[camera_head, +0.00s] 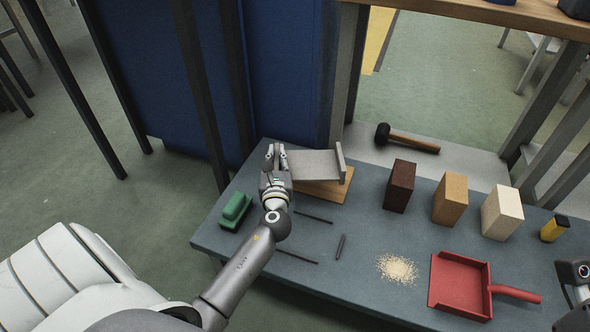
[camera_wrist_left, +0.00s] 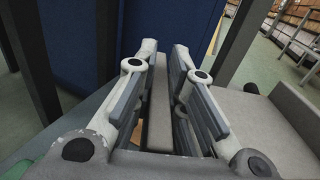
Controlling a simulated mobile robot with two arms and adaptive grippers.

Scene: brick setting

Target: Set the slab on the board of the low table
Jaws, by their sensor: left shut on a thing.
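The grey slab (camera_head: 312,165), with an upright lip at its right end, shows in the head view over the wooden board (camera_head: 330,189) of the low table (camera_head: 230,235). My left gripper (camera_head: 275,154) is shut on the slab's left end. In the left wrist view the slab (camera_wrist_left: 250,118) runs off to the right, with part of it between the fingers (camera_wrist_left: 165,90). The slab covers much of the board. I cannot tell whether the slab touches the board. Part of my right gripper (camera_head: 574,290) shows at the right edge; its fingers are not clear.
A green block-like thing (camera_head: 235,211) lies left of my left arm. Dark, tan and cream blocks (camera_head: 399,186) stand right of the board. A mallet (camera_head: 408,139) lies behind. A red dustpan (camera_head: 460,285), crumbs (camera_head: 398,268), thin dark rods (camera_head: 297,257) and a yellow thing (camera_head: 553,229) occupy the table.

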